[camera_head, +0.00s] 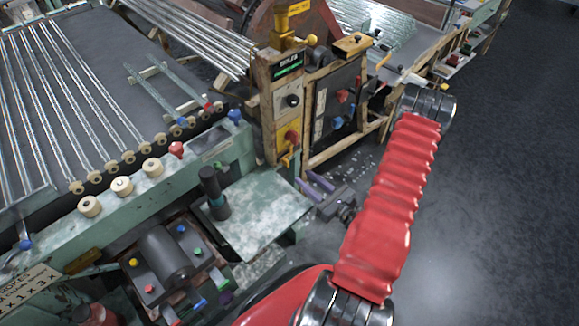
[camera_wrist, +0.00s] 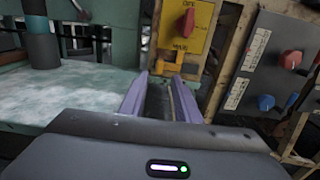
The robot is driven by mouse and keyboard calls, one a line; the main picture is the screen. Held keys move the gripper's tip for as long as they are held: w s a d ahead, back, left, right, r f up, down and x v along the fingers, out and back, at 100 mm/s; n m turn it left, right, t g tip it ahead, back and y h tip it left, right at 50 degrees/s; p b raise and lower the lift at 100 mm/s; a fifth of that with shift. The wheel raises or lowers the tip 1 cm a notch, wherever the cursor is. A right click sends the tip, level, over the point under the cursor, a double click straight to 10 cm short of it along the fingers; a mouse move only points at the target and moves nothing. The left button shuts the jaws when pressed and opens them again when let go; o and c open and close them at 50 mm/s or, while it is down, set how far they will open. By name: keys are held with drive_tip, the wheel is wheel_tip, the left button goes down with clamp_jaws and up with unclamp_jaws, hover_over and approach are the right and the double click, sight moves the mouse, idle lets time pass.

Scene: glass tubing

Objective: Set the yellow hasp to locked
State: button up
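The yellow hasp (camera_head: 287,159) is a small piece low on the wooden control post, just under a yellow plate with a red switch. In the wrist view the hasp (camera_wrist: 181,70) lies just past my fingertips, below the "MAIN" label. My gripper (camera_head: 308,179) has two purple fingers pointing at the post, to the right of and below the hasp in the head view. In the wrist view my gripper (camera_wrist: 160,78) is open, with a clear gap and nothing held. I cannot tell whether a fingertip touches the hasp.
A pale mottled green table (camera_head: 262,212) lies left of my gripper, with a dark cylinder (camera_head: 214,192) standing on it. A dark panel with red and blue knobs (camera_wrist: 278,80) is to the right. The red switch (camera_wrist: 187,23) is right above the hasp. Open floor (camera_head: 500,200) lies right.

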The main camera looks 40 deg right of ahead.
sight(289, 164)
drive_tip(key=shift+w+a, duration=0.2)
drive_tip(key=shift+w, duration=1.2)
drive_tip(key=shift+w+a, duration=0.15)
drive_tip(key=shift+w, duration=1.25)
drive_tip(key=shift+w+a, duration=0.2)
drive_tip(key=shift+w, duration=1.2)
drive_tip(key=shift+c, duration=0.3)
clamp_jaws()
